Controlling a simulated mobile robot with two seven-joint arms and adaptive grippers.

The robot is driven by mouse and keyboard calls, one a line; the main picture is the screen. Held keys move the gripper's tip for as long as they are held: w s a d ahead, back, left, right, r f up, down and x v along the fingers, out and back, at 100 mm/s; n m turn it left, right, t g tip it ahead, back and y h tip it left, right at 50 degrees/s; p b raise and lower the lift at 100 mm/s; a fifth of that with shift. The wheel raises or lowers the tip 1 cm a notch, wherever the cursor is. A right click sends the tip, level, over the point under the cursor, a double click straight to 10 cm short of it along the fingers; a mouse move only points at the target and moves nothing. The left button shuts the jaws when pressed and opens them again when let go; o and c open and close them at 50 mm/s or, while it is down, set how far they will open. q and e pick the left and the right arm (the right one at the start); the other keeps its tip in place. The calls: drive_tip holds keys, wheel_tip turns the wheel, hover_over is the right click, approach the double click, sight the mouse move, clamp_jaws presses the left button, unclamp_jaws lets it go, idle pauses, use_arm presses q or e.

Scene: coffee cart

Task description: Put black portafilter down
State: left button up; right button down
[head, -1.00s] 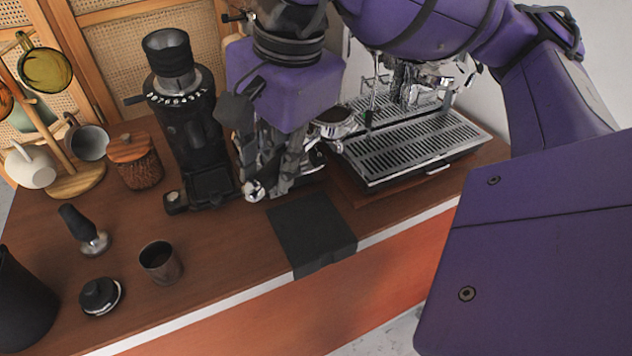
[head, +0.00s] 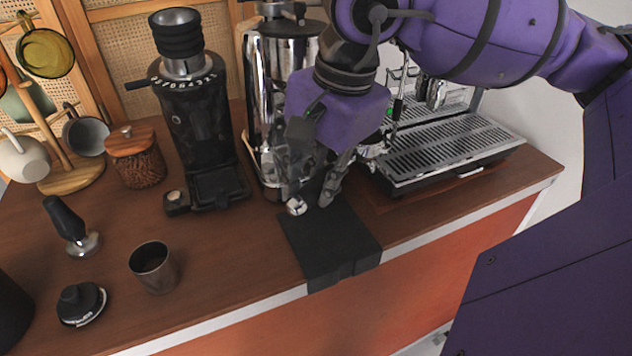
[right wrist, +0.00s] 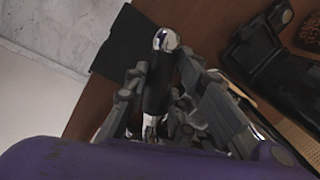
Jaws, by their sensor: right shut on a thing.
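My right gripper (head: 312,190) is shut on the black portafilter. The portafilter's chrome handle end (head: 297,207) pokes out between the fingers, and part of its metal head (head: 376,149) shows to the right of the gripper. The fingers hide most of the handle in the head view. In the right wrist view the black portafilter handle (right wrist: 158,85) lies between the fingers of the gripper (right wrist: 165,100). The handle end appears over the back left part of the black mat (head: 335,245); I cannot tell whether it touches. My left gripper is not in view.
The espresso machine's drip tray (head: 450,150) is right of the gripper. A black grinder (head: 195,130) stands to the left, with a steel cup (head: 153,268), a tamper (head: 72,228) and a black round tool (head: 80,303) farther left. The mat's front part is clear.

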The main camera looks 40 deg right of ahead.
drive_tip(key=shift+f+b, duration=0.4)
drive_tip(key=shift+f, duration=0.2)
drive_tip(key=c, duration=1.5)
unclamp_jaws()
